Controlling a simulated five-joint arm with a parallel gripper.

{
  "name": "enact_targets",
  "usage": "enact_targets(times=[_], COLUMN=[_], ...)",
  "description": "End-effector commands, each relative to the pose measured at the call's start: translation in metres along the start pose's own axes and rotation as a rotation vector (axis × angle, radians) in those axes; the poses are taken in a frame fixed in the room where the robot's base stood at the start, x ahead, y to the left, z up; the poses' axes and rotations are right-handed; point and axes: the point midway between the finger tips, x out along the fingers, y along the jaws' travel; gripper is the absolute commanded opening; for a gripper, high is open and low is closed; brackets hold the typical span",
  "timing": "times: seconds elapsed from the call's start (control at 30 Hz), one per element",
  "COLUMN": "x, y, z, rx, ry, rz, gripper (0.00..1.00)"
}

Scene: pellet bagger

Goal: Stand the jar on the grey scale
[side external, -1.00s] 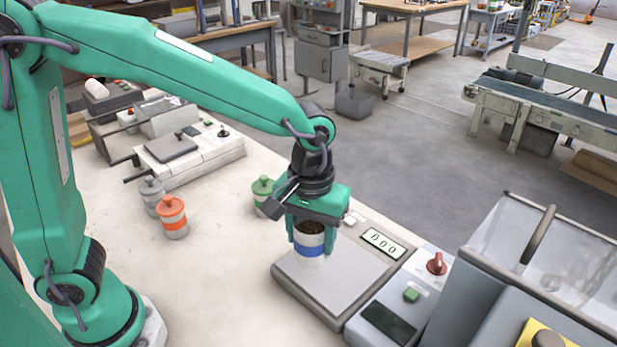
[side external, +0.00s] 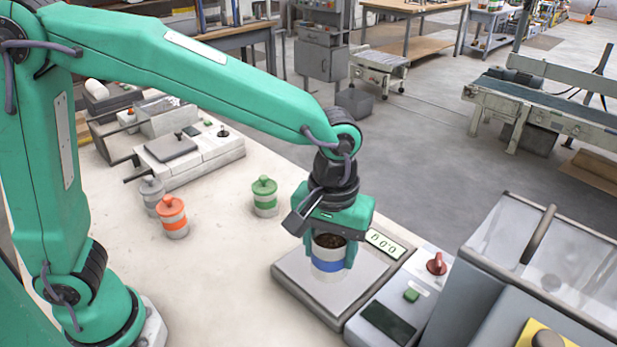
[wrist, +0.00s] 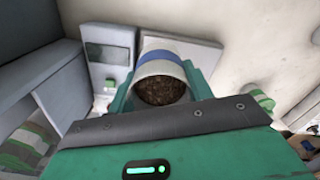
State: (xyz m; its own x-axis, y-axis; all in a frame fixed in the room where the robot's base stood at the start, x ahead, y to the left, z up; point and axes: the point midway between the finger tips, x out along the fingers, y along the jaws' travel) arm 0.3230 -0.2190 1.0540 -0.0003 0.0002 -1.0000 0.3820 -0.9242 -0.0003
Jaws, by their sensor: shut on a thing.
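The jar (side external: 328,268) is white with a blue band and an open top, with dark contents inside. My gripper (side external: 330,254) is shut on it, one finger on each side, and holds it about upright. The jar is over the middle of the grey scale's plate (side external: 345,302); I cannot tell whether its base touches. In the wrist view the jar (wrist: 160,68) is between my fingers, with the scale plate (wrist: 207,58) behind it. The scale's display (side external: 384,243) is partly hidden by my gripper and seems to show zeros.
A green-lidded jar (side external: 264,197), an orange-lidded jar (side external: 172,218) and a grey-lidded jar (side external: 152,195) stand on the bench to the left. A control box with a red knob (side external: 436,264) adjoins the scale on the right.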

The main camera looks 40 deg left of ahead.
Motion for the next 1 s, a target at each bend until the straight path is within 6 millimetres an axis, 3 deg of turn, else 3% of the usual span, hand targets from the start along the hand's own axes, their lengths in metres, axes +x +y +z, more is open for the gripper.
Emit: enact_targets(times=[0.5,0.7,1.0], x=[0.047,0.054,0.061], y=[-0.019,-0.022,-0.022], z=[-0.077,-0.089,-0.089], rx=[-0.003,-0.001,0.000], ry=[0.001,0.001,0.000], rz=[0.001,0.002,0.000], gripper=[0.15,0.15,0.15])
